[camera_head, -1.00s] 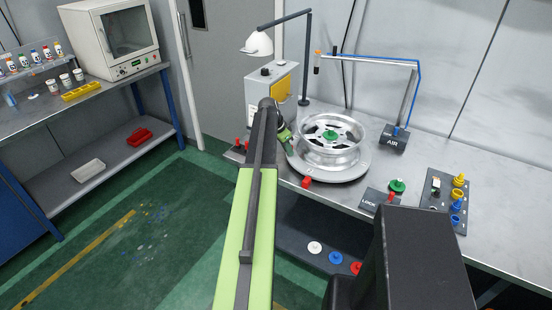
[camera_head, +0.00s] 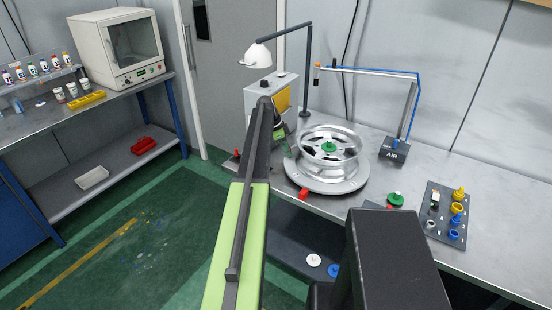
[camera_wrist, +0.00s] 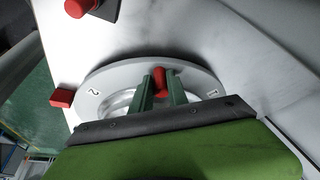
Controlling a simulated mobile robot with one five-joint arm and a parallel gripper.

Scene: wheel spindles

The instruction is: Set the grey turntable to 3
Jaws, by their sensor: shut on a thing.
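The grey turntable (camera_head: 340,188) is a round plate on the workbench and carries a silver wheel (camera_head: 345,165) with a green hub piece (camera_head: 328,147). In the wrist view the turntable's rim (camera_wrist: 115,76) shows a 2 at the left and a 1 at the right. A red block (camera_wrist: 61,98) sits at the rim's edge beside the 2; it also shows in the head view (camera_head: 303,193). My gripper (camera_wrist: 160,84) is shut on a red peg (camera_wrist: 160,76) at the rim, between the 2 and the 1. In the head view the fingers are mostly hidden; the 3 is not visible.
A box with a yellow panel (camera_head: 283,99) and a lamp (camera_head: 256,53) stand behind my gripper. A red knob (camera_wrist: 78,7) is near it. The air stand (camera_head: 394,150), a green knob (camera_head: 395,199) and a fittings panel (camera_head: 447,213) lie to the right.

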